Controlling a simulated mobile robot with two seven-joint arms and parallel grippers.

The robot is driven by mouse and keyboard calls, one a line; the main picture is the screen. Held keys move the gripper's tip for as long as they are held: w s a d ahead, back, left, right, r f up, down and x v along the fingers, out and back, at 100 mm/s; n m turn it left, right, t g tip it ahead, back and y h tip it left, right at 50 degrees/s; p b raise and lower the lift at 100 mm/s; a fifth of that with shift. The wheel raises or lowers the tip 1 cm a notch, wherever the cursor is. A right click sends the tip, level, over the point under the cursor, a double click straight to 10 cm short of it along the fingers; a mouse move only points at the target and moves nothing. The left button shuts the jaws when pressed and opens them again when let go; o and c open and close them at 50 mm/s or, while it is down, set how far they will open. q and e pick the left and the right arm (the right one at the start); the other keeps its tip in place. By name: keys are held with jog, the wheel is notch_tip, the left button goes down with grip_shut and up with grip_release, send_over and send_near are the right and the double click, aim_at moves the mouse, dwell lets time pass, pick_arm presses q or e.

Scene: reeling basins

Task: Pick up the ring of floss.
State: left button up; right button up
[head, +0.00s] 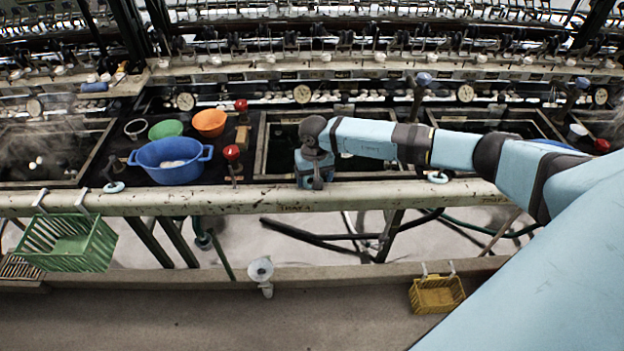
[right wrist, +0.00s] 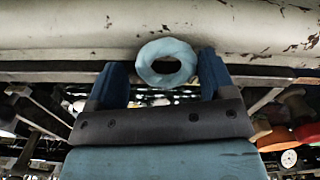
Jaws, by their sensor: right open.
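A pale blue ring of floss (right wrist: 167,46) shows in the right wrist view against the edge of the pale rail (right wrist: 60,30). My right gripper (right wrist: 162,62) is open, with one dark blue finger to each side of the ring; I cannot tell whether either touches it. In the head view my right gripper (head: 316,180) points down at the front rail (head: 240,199), and the ring there is hidden by the hand. Two other pale rings lie on the rail, one at left (head: 114,187) and one at right (head: 438,177). My left gripper is not in view.
A blue basin (head: 172,172), a green bowl (head: 165,129) and an orange bowl (head: 209,122) stand behind the rail at left. A green basket (head: 68,243) hangs from the rail's front. A yellow basket (head: 437,295) hangs lower at right. Red-topped knobs (head: 231,152) rise behind the rail.

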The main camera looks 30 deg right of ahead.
jog(key=c, duration=0.5)
jog(key=shift+r, duration=0.15)
